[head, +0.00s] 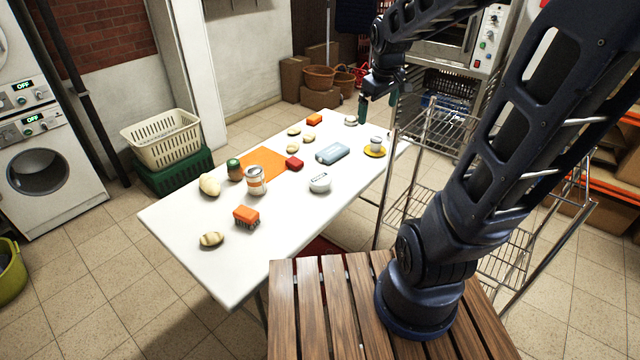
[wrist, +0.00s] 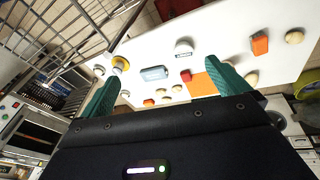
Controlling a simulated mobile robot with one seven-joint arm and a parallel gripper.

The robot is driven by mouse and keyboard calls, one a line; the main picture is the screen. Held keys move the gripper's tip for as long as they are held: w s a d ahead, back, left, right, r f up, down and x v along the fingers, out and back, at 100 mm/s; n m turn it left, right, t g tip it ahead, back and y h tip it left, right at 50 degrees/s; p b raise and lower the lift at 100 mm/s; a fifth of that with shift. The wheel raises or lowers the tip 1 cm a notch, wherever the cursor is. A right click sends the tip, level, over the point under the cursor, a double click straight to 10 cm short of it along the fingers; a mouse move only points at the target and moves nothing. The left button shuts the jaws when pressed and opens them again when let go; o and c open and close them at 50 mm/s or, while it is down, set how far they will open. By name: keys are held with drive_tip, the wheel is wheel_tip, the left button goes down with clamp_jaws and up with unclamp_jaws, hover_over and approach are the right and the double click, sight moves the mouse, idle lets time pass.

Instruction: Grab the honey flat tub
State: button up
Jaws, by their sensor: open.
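A low round white tub (head: 320,183) with a dark-lettered label stands upright on the white table (head: 285,240), right of the middle. It looks like the flat tub, but I cannot read its label. It also shows in the wrist view (wrist: 184,47), above and between my fingers. My gripper (head: 378,104) is raised over the table's far right end, well apart from the tub. Its green fingers are spread and empty in the wrist view (wrist: 165,88).
A taller orange-labelled jar (head: 256,181), a green-lidded jar (head: 234,170), a grey-blue case (head: 332,153), a red block (head: 294,163) and an orange brush (head: 246,217) stand around the tub. A small jar (head: 376,144) sits on a yellow saucer (head: 375,152). A wire rack (head: 430,195) stands right.

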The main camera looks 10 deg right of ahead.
drive_tip(key=w+a+f+n, duration=0.3)
drive_tip(key=w+f+n, duration=0.15)
drive_tip(key=w, duration=0.25)
drive_tip(key=n+g, duration=0.3)
drive_tip(key=n, duration=0.6)
approach(320, 178)
drive_tip(key=shift+s+d+f, duration=0.1)
drive_tip(key=shift+s+d, duration=0.1)
drive_tip(key=shift+d, duration=0.2)
wheel_tip(320, 178, down, 6)
drive_tip(key=shift+r, duration=0.15)
drive_tip(key=shift+w+a+f, duration=0.15)
drive_tip(key=shift+f, duration=1.05)
drive_tip(key=shift+w+a+f, duration=0.1)
drive_tip(key=shift+a+f, duration=0.05)
drive_tip(key=shift+f, duration=1.1)
drive_tip(key=c, duration=1)
